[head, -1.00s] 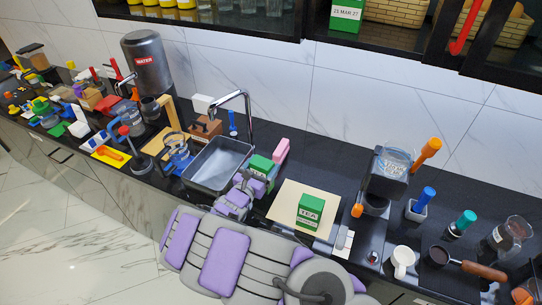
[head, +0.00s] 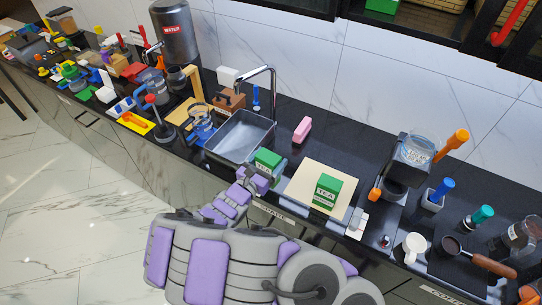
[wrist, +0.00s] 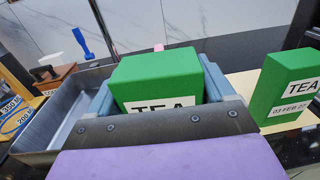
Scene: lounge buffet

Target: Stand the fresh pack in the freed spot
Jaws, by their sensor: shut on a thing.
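My gripper (wrist: 160,88) is shut on a green tea pack (wrist: 158,72), with one blue-grey finger on each side. In the head view this held pack (head: 267,158) is by the right end of the sink, left of the cream board (head: 303,185). A second green tea pack (head: 327,190) stands on that board; in the wrist view it (wrist: 285,85) is to the right of my gripper, with a date label seeming to read 03 FEB 27. The bottom of a green box (head: 383,5) shows in the upper cabinet. The held pack's underside is hidden.
The metal sink (head: 240,137) and its tall tap lie left of the held pack. A pink block (head: 302,130) lies behind it. A coffee machine (head: 408,165), tools and a white mug (head: 414,246) crowd the right. Dark counter behind the board is clear.

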